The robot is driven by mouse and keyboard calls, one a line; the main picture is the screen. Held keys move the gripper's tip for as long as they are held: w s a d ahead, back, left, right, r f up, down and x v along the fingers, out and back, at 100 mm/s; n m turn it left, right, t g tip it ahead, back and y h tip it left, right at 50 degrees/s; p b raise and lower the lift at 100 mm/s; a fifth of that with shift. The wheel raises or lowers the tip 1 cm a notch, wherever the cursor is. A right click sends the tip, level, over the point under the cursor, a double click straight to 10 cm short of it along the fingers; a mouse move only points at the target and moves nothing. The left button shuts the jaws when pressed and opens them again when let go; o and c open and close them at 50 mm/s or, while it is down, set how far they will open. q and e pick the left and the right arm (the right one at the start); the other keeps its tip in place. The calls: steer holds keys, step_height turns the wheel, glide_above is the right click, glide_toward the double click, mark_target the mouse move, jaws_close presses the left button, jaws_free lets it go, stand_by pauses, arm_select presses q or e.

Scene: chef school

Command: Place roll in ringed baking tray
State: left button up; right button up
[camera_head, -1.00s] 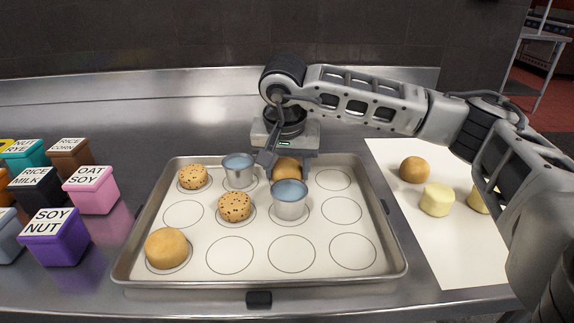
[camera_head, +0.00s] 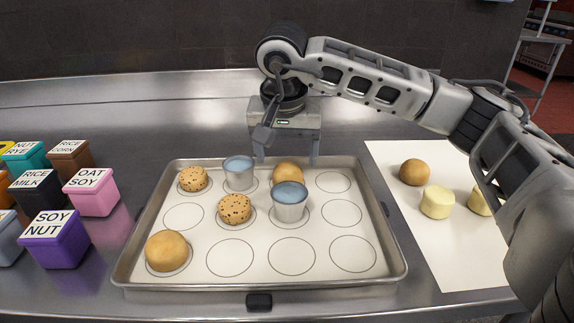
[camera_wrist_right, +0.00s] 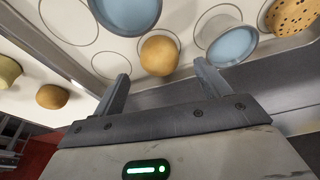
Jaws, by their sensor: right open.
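The ringed baking tray (camera_head: 125,262) lies on the counter, its white liner printed with several rings. A plain brown roll (camera_head: 287,173) sits in the back row, partly hidden by a metal cup (camera_head: 290,202). It also shows in the right wrist view (camera_wrist_right: 159,56), between and beyond the fingertips. My right gripper (camera_head: 287,160) is open and empty, above the tray's back edge behind that roll. Its fingers also show in the right wrist view (camera_wrist_right: 162,75). A larger plain roll (camera_head: 166,250) sits at the front left, and seeded rolls (camera_head: 235,208) sit on other rings. My left gripper is not in view.
A second metal cup (camera_head: 239,173) stands in the back row. At right, a white sheet (camera_head: 425,240) holds a brown roll (camera_head: 414,172) and pale dough pieces (camera_head: 437,202). Labelled boxes, including a purple one (camera_head: 54,240), stand at left. Several rings are empty.

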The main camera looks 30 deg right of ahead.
steer(key=v, duration=0.7)
steer(key=shift+s, duration=0.15)
